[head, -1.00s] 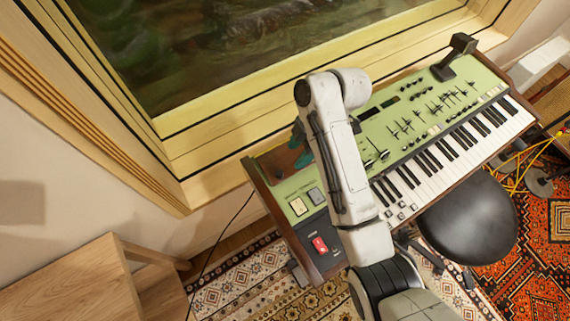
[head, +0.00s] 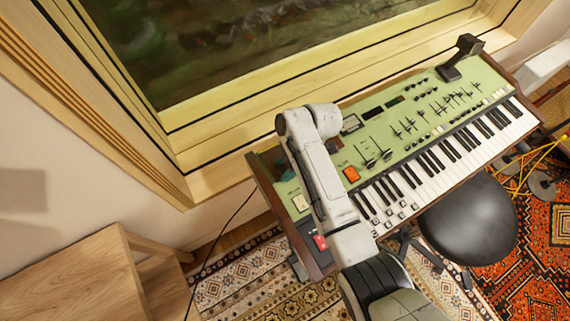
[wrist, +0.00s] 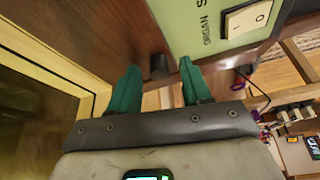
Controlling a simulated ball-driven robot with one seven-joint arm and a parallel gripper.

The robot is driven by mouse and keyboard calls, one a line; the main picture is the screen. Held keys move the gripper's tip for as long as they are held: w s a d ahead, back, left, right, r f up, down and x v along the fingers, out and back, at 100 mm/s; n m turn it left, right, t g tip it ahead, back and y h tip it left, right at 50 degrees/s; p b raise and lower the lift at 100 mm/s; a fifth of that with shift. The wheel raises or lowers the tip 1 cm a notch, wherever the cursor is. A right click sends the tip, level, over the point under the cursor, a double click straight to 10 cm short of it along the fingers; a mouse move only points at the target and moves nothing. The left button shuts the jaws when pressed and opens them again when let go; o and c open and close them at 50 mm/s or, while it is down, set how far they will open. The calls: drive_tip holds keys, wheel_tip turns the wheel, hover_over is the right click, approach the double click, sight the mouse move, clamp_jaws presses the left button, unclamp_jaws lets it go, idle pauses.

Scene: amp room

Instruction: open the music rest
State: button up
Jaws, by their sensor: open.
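The organ (head: 420,150) has a green top panel, sliders and a keyboard, and stands by the window. My gripper (wrist: 158,72) has two teal fingers, spread open and empty in the wrist view. A small dark knob (wrist: 159,66) shows between the fingertips, near the edge of a brown wooden panel (wrist: 85,40). I cannot tell whether the fingers touch it. I cannot tell for sure whether this panel is the music rest. In the head view my arm hides most of my gripper and the organ's left end.
The window frame (head: 225,150) runs close behind the organ. A black stool (head: 467,222) stands in front, and a wooden table (head: 80,280) at lower left.

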drive_tip(key=shift+c, duration=0.4)
clamp_jaws()
